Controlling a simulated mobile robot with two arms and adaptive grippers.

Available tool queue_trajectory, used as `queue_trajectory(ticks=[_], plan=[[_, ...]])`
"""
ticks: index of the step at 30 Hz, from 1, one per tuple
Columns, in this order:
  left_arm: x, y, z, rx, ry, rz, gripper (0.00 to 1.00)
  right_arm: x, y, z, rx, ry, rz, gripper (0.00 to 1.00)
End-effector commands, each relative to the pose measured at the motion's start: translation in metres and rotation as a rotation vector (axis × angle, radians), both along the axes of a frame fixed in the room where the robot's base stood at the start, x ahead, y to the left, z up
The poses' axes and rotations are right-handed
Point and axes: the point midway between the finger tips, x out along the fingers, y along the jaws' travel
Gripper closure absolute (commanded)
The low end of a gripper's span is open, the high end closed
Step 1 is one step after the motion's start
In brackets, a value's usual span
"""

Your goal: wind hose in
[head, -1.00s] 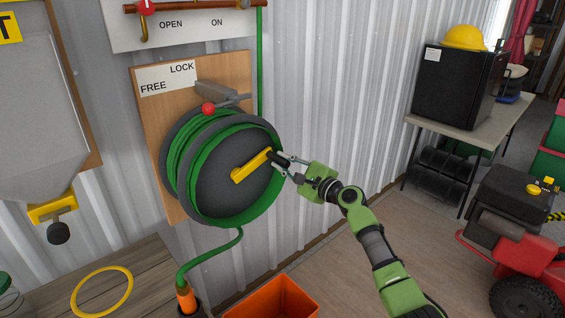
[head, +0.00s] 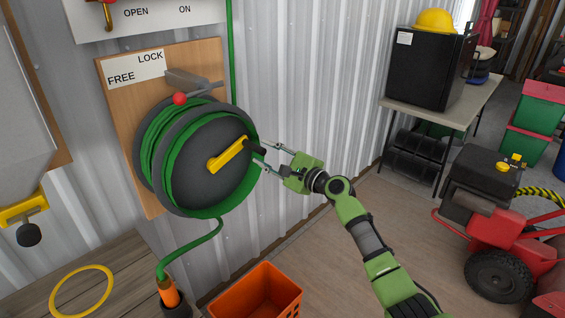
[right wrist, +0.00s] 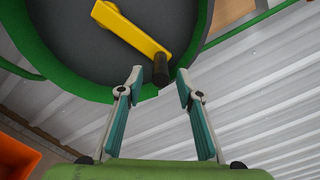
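The hose reel (head: 185,185) is on a wooden board on the wall, with green hose (head: 155,140) wound on it. One hose end runs down into an orange nozzle (head: 168,292) in a dark holder. The yellow crank (head: 228,155) points up and right, with a black knob (head: 256,146) at its end. My right gripper (head: 260,154) is open at the knob. In the right wrist view, the knob (right wrist: 161,70) lies between and slightly beyond the fingertips (right wrist: 159,76), with gaps on both sides. A red-balled lever (head: 180,98) sits below the FREE/LOCK sign. My left gripper is out of view.
An orange crate (head: 255,292) stands below the reel. A wooden bench (head: 110,265) with a yellow ring (head: 82,291) is at lower left. A table (head: 455,108) with a black cabinet and a red machine (head: 500,240) stand right. Floor behind my right arm is clear.

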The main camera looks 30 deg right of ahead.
Motion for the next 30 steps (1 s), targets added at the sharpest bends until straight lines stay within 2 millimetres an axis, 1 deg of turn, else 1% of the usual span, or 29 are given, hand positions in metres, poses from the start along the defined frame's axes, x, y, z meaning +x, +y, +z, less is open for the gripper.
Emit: queue_trajectory(ticks=[1, 6, 9, 12, 18, 30], plan=[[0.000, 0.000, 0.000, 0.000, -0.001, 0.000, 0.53, -0.011, -0.005, -0.002, -0.004, 0.002, 0.000, 0.67], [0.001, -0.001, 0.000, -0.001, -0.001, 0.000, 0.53, -0.046, -0.017, -0.001, -0.003, 0.002, -0.002, 0.67], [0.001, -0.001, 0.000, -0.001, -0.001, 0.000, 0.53, -0.063, -0.023, -0.001, -0.003, 0.001, -0.001, 0.67], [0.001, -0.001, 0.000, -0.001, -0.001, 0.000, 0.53, -0.074, -0.027, -0.001, -0.001, 0.002, -0.001, 0.67], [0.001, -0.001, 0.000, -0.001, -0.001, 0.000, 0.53, -0.084, -0.031, 0.000, 0.001, 0.001, -0.001, 0.67], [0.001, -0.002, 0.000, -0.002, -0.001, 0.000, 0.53, -0.083, -0.031, 0.000, 0.001, 0.000, -0.001, 0.67]])
